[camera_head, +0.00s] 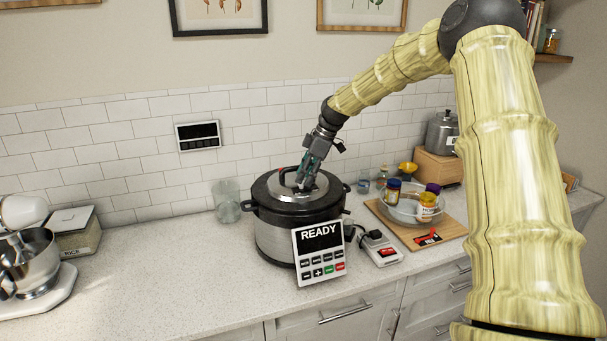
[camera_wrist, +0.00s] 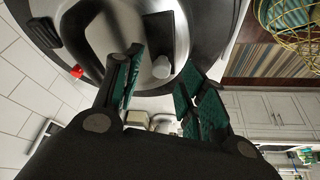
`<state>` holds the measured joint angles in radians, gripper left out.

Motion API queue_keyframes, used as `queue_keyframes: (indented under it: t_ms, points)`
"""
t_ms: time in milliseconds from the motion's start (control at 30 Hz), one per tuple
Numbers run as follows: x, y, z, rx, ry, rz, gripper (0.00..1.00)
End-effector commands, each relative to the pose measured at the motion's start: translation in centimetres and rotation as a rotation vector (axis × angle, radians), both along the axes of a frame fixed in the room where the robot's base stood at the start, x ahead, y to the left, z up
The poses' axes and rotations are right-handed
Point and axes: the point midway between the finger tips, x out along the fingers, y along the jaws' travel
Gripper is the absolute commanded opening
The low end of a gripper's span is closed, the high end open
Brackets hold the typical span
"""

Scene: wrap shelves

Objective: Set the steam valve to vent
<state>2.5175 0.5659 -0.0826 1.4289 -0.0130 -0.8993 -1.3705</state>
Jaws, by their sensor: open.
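A pressure cooker (camera_head: 275,235) with a steel body and black rim stands on the counter, its front panel reading READY. My gripper (camera_head: 306,186) is over its lid (camera_head: 327,190), fingers pointing down. In the wrist view my gripper (camera_wrist: 161,70) is open, with green-padded fingers apart. A small grey knob (camera_wrist: 161,67), perhaps the steam valve, shows between the fingertips against the silver lid. I cannot tell whether the fingers touch it, and its setting is not readable. A small red piece (camera_wrist: 77,71) is at the lid's edge; it also shows in the head view (camera_head: 281,170).
A glass jar (camera_head: 227,202) stands left of the cooker. A stand mixer (camera_head: 32,257) is far left. The front-left counter is clear.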

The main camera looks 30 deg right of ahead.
Motion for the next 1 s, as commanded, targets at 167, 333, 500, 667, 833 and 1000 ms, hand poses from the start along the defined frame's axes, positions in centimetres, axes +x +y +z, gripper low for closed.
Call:
queue_keyframes:
  t_ms: [167,333,500,667,833,1000]
  points:
    - [0.3,0.5,-1.1,0.000,0.001,0.001,0.41]
    - [0.5,0.7,-1.5,-0.001,-0.001,0.003,0.41]
    - [0.5,0.7,-1.5,-0.001,-0.001,0.003,0.41]
    - [0.5,0.7,-1.5,-0.001,-0.001,0.003,0.16]
    - [0.5,0.7,-1.4,-0.001,-0.001,0.003,0.00]
    - [0.4,0.5,-1.5,0.000,-0.001,0.002,0.00]
